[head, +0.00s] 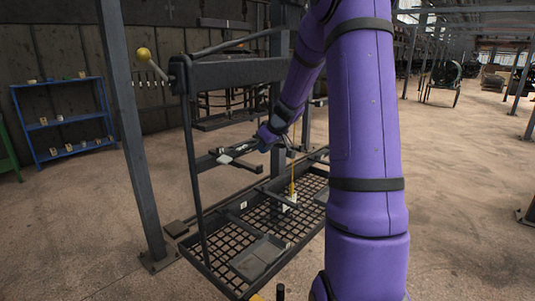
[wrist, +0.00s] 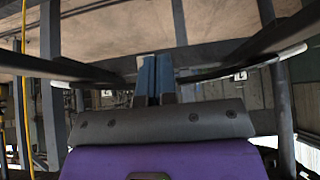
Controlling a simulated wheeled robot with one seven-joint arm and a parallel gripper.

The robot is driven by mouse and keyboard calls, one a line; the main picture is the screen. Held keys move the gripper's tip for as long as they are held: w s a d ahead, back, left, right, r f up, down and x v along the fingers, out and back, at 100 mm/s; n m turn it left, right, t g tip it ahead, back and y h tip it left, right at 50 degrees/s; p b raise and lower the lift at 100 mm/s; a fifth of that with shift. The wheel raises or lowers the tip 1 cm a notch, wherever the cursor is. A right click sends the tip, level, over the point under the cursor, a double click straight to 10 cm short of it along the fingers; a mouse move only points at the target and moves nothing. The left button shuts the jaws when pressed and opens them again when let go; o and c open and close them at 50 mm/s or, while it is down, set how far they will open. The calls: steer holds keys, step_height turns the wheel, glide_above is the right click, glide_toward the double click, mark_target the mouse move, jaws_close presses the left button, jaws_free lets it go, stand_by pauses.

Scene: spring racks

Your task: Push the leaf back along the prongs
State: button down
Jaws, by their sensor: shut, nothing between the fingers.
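My gripper (wrist: 155,64) is shut and empty. Its two blue fingers are together in the middle of the wrist view. A dark, slightly curved strip, which looks like the leaf (wrist: 208,73), spreads to both sides of the fingertips. I cannot tell whether the fingers touch it. Pale rounded ends show at its left and right. In the head view dark flat bars, which look like the prongs (head: 245,164), stick out from the rack under my wrist. The contact there is too small to make out.
A mesh tray (head: 215,248) lies low in the rack, with a grey plate (head: 258,256) on it. A yellow cord (head: 292,178) hangs above the tray. A lever with a yellow knob (head: 143,53) sticks out upper left. A blue shelf (head: 64,121) stands further left.

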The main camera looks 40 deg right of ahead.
steer(key=shift+s+d, duration=0.15)
steer(key=shift+s, duration=1.7)
stand_by(0.5)
steer(key=shift+n+y, duration=0.3)
steer(key=a+r, duration=0.2)
steer(key=a, duration=0.1)
steer(key=s+a+r, duration=0.1)
steer(key=a, duration=0.2)
steer(key=a+r, duration=0.2)
steer(key=a, duration=0.1)
steer(key=shift+s+a+r, duration=0.3)
steer(key=shift+a+r, duration=0.05)
steer(key=shift+a, duration=0.05)
steer(key=s+a+r+g, duration=0.1)
steer(key=s+a+r, duration=0.25)
steer(key=a, duration=0.25)
steer(key=s+a+r, duration=0.2)
steer(key=s+a, duration=0.2)
steer(key=a, duration=0.2)
steer(key=s+a+r, duration=0.1)
steer(key=s+a, duration=0.3)
steer(key=s, duration=0.5)
steer(key=s+a+r+m+h, duration=0.1)
steer(key=s+a, duration=0.3)
steer(key=s, duration=0.5)
steer(key=shift+a+g, duration=0.2)
steer(key=shift+g, duration=0.1)
